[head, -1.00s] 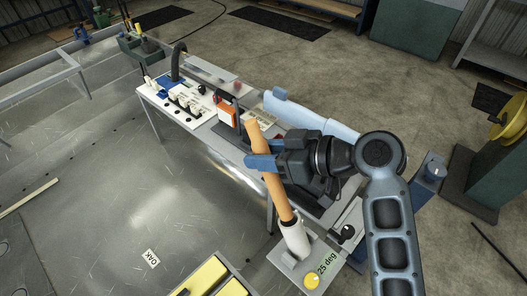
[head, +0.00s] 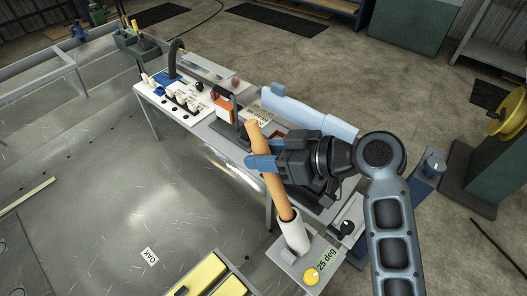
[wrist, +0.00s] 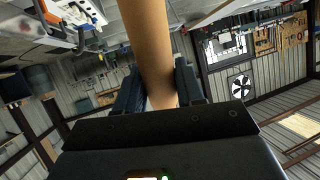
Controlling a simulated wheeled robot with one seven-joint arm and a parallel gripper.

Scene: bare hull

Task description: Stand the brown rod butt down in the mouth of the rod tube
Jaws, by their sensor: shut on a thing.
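The brown rod (head: 270,172) stands tilted, its top leaning to the left in the head view. My gripper (head: 262,163) is shut on it at about mid-length. How deep the butt sits in the tube I cannot tell. In the wrist view the rod (wrist: 151,50) runs up between the two fingers; the tube is out of that view.
Beside the tube are a yellow knob (head: 311,277) and a "25 deg" label (head: 327,260). A long console (head: 200,110) with switches and an orange device (head: 224,108) extends behind. Yellow-topped boxes (head: 207,272) stand at the front.

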